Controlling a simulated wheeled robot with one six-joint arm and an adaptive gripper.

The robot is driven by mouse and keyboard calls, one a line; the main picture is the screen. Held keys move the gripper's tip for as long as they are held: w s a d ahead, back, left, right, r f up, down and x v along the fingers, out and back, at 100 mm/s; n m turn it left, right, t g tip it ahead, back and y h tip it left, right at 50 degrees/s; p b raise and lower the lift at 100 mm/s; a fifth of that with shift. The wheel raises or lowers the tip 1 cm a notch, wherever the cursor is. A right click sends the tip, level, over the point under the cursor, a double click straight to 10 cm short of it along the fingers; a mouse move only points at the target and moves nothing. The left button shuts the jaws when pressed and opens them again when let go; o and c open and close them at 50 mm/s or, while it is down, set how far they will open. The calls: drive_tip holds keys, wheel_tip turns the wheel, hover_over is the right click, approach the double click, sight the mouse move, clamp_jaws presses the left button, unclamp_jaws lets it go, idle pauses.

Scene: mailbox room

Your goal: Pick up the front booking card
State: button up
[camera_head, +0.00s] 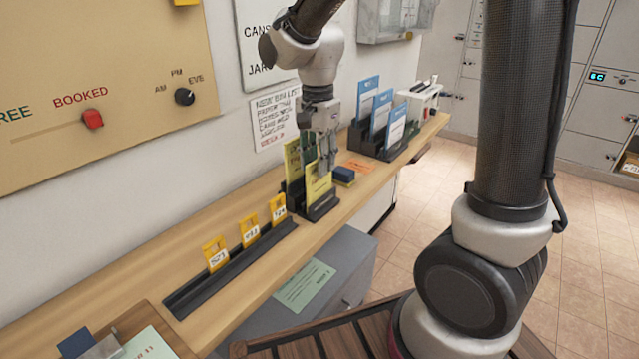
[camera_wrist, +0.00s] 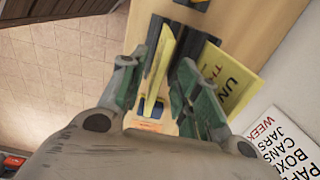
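The front booking card (camera_head: 319,186) is yellow and stands upright in a black holder (camera_head: 323,208) on the wooden shelf. A second yellow card (camera_head: 292,160) stands behind it, nearer the wall. My gripper (camera_head: 321,160) points down over the holder, with its fingers around the upper part of the front card. In the wrist view, the front card (camera_wrist: 155,75) shows nearly edge-on between the two greenish fingers of my gripper (camera_wrist: 158,84). The fingers stand apart, with a gap beside the card. The rear card (camera_wrist: 238,82) is outside the right finger. The fingers partly hide both cards.
A blue-and-dark block (camera_head: 344,175) and an orange slip (camera_head: 360,166) lie just right of the holder. A rack of blue-and-white cards (camera_head: 382,118) stands farther right. A black rail with yellow tags (camera_head: 250,230) lies left. The wall is close behind.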

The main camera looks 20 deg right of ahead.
sight(320, 182)
wheel_tip(320, 182, down, 6)
drive_tip(key=shift+d+f, duration=0.1)
drive_tip(key=shift+d, duration=0.05)
clamp_jaws()
